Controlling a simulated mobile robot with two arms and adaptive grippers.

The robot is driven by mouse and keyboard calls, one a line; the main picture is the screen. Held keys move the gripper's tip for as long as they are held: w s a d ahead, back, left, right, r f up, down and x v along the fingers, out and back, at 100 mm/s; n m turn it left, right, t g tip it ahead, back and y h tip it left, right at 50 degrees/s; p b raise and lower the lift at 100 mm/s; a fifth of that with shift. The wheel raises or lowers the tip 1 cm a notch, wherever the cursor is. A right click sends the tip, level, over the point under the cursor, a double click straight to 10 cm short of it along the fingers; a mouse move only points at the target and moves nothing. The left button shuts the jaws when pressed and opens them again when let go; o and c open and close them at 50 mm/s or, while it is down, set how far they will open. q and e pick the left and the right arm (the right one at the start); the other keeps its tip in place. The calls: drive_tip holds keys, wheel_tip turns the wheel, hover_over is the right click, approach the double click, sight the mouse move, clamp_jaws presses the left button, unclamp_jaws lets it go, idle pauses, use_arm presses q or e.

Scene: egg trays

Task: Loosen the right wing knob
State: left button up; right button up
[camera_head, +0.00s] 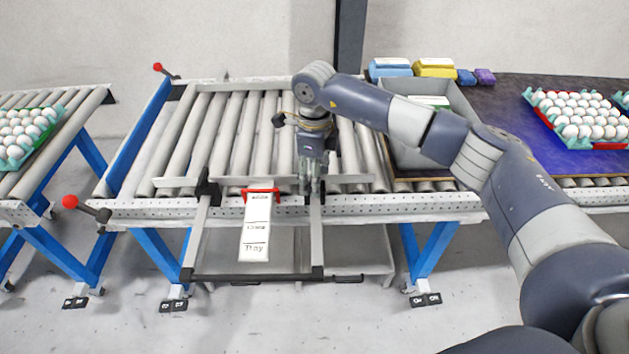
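My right gripper (312,187) points down at the front rail of the roller conveyor, over the right slide bar (316,232). The right wing knob is hidden or too small to make out beneath it. The fingers look close together, but whether they grip the knob cannot be told. The left wing knob (207,188) is a black part at the top of the left slide bar (197,235). Both bars run forward to a black cross bar (260,277). My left gripper is not in view.
A white label strip (256,228) hangs from a red clip (261,191) between the bars. Red-knobbed levers (84,206) stand at the left. A grey bin (435,152) sits right of my gripper. Egg trays lie at far left (48,138) and far right (549,121).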

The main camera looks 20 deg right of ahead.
drive_tip(key=shift+f+n+b, duration=0.1)
drive_tip(key=shift+n+b, duration=0.6)
drive_tip(key=shift+n, duration=0.4)
drive_tip(key=o, duration=1.1)
drive_tip(key=shift+r, duration=0.3)
wheel_tip(320, 180, up, 12)
drive_tip(key=shift+f, duration=0.25)
